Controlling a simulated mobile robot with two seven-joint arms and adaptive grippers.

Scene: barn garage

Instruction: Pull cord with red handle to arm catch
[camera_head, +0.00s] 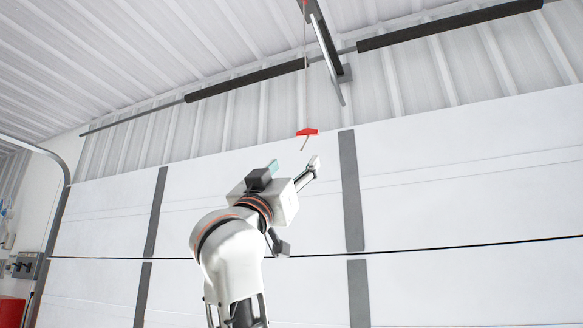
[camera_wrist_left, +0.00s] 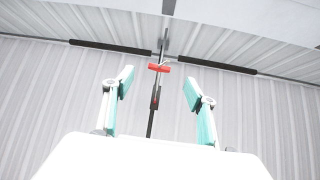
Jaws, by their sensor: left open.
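The red handle (camera_head: 307,132) hangs on a thin cord (camera_head: 305,90) below the dark opener rail, in front of the garage door's top. It also shows in the left wrist view (camera_wrist_left: 159,68), centred between and beyond the fingertips. My left gripper (camera_head: 293,166) is raised just below and slightly left of the handle in the head view, open and empty. In the left wrist view its two teal-padded fingers (camera_wrist_left: 158,82) are spread apart. The gripper does not touch the handle. My right gripper is not in view.
The white sectional garage door (camera_head: 460,180) fills the background with grey vertical strips. A dark torsion spring bar (camera_head: 450,25) runs across above it. The opener rail (camera_head: 326,45) slants down near the cord. A red object (camera_head: 11,311) stands at lower left.

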